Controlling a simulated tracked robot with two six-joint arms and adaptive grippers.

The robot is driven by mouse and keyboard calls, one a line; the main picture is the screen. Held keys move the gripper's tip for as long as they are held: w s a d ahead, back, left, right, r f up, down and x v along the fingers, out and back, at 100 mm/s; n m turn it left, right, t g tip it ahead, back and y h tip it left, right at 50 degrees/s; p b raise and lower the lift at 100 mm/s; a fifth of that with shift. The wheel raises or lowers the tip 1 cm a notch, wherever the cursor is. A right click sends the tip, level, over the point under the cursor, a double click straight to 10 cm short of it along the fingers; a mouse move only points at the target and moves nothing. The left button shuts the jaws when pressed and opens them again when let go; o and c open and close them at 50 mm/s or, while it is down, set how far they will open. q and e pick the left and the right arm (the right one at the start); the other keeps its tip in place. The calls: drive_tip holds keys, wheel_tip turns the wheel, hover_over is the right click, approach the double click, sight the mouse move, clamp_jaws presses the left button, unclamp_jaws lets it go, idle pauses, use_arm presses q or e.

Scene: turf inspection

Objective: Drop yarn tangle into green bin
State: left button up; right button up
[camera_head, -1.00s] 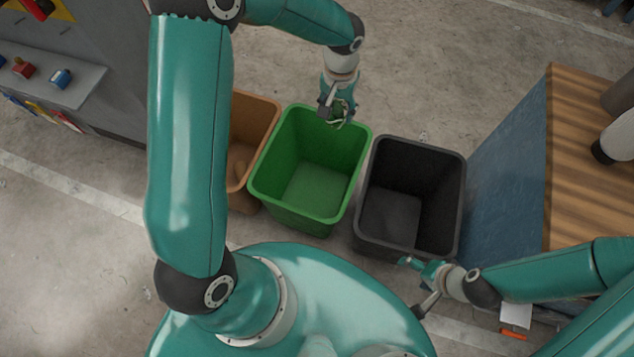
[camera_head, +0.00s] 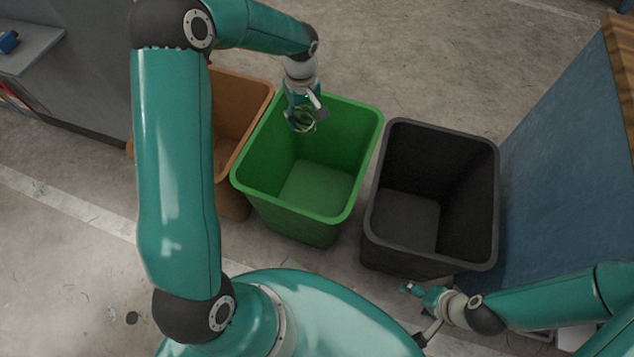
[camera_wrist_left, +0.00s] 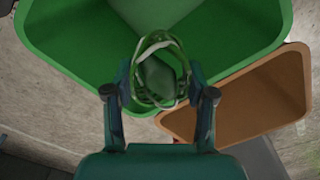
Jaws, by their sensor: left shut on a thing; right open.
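The yarn tangle (camera_wrist_left: 158,72) is a loose bundle of green and pale strands around a darker middle. It also shows small in the head view (camera_head: 301,121). My left gripper (camera_head: 303,116) is shut on it, with one finger on each side in the left wrist view (camera_wrist_left: 160,85). The green bin (camera_head: 345,213) is open-topped and looks empty. In the head view the gripper and tangle appear over its back left part, inside the rim outline; their exact height is unclear. My right gripper (camera_head: 424,310) is open and empty, in front of the black bin.
A brown bin (camera_head: 245,90) stands close on the left of the green bin, and a black bin (camera_head: 490,150) on its right. A blue-sided bench (camera_head: 560,160) is at the right. A grey shelf (camera_head: 30,45) is at the upper left. Concrete floor lies behind the bins.

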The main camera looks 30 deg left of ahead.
use_arm(q)
drive_tip(key=shift+f+b, duration=1.7)
drive_tip(key=shift+f, duration=1.1)
drive_tip(key=o, duration=1.1)
wheel_tip(320, 180, up, 12)
